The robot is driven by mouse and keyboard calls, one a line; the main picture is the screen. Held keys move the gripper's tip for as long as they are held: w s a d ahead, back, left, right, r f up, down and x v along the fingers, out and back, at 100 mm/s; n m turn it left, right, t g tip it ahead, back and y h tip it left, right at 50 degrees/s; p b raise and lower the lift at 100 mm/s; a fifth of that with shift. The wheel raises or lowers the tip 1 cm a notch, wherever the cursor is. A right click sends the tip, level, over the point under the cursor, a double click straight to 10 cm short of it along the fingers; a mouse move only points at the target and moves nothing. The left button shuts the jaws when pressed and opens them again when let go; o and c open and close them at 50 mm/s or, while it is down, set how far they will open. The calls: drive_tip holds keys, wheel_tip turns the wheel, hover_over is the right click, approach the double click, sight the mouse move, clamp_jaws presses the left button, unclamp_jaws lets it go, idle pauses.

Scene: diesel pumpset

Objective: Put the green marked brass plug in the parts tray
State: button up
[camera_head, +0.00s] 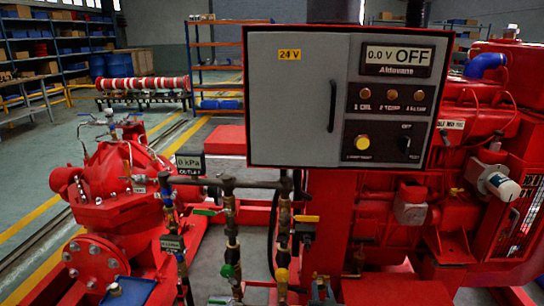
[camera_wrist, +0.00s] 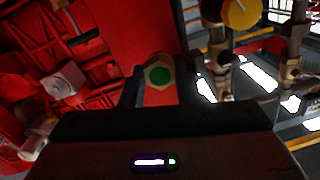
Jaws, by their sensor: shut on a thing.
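The green marked brass plug (camera_wrist: 159,76) shows in the wrist view as a brass-coloured end with a green hexagonal face. My gripper (camera_wrist: 157,92) is shut on it, and the plug sits at the fingertips, with its lower part hidden by the gripper. A blue tray (camera_head: 138,293), which looks like the parts tray, is at the bottom left of the head view, partly cut off by the frame.
Vertical pipes with a green-marked fitting (camera_head: 228,270) and a yellow-marked fitting (camera_head: 281,275) stand below the grey control panel (camera_head: 300,100). The red pump (camera_head: 110,190) is at left, the red engine (camera_head: 440,210) at right. Pipes also show close by in the wrist view (camera_wrist: 215,45).

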drive_tip(key=s+r+p, duration=0.3)
drive_tip(key=r+p, duration=0.4)
drive_tip(key=s+r+p, duration=0.3)
drive_tip(key=r+p, duration=0.4)
drive_tip(key=shift+d+r, duration=0.2)
drive_tip(key=shift+r, duration=0.05)
drive_tip(key=shift+s, duration=0.1)
